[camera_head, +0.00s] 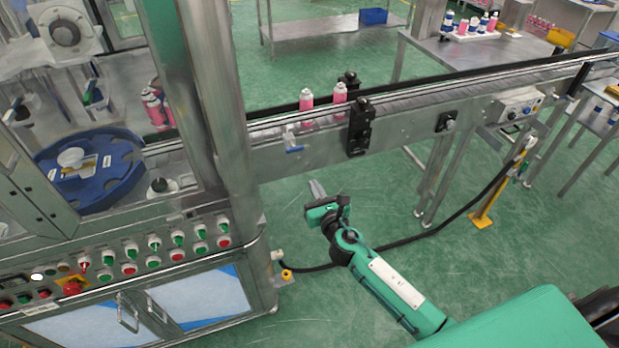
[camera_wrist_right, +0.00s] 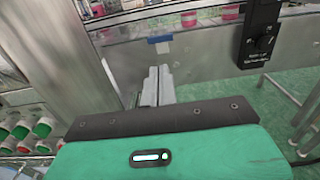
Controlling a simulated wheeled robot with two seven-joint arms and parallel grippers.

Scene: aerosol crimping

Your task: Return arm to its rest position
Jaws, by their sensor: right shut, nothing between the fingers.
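My right arm (camera_head: 395,287) is green and reaches in from the lower right in the head view. Its gripper (camera_head: 316,188) hangs in front of the conveyor, below its rail and to the right of the machine's corner post. The gripper also shows in the right wrist view (camera_wrist_right: 157,84), where its two grey fingers are together with nothing between them. It looks apart from the conveyor side. My left gripper is in neither view.
The conveyor (camera_head: 405,118) carries two pink cans (camera_head: 306,99) (camera_head: 340,93). The crimping machine (camera_head: 120,275) with its button panel and blue turntable (camera_head: 118,185) stands at the left. Green floor around my arm is open.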

